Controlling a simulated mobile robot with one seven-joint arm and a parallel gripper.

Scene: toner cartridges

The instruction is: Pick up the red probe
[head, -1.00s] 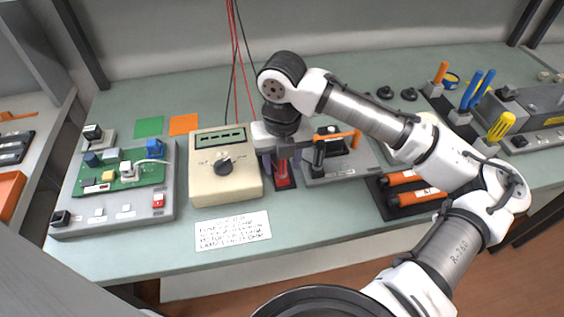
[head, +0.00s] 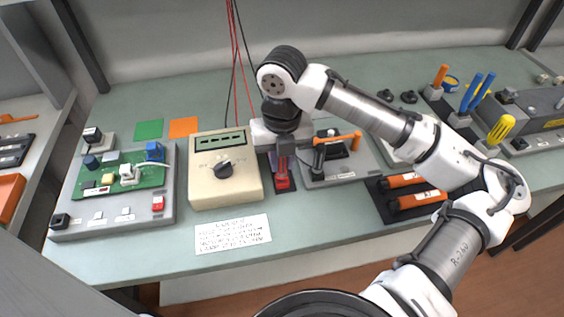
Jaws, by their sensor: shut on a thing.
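The red probe (head: 283,171) stands upright on a dark holder with a red base, just right of the cream multimeter (head: 226,180). My gripper (head: 285,152) points straight down over it and is shut on the probe's upper part. The gripper and wrist hide the probe's top. I cannot tell whether the probe is lifted from its holder.
A board fixture (head: 118,215) with a green circuit board stands at the left. A grey fixture with an orange-handled tool (head: 340,139) is close on the right. Orange cylinders (head: 403,181) lie beyond it. A written card (head: 232,234) lies in front of the multimeter.

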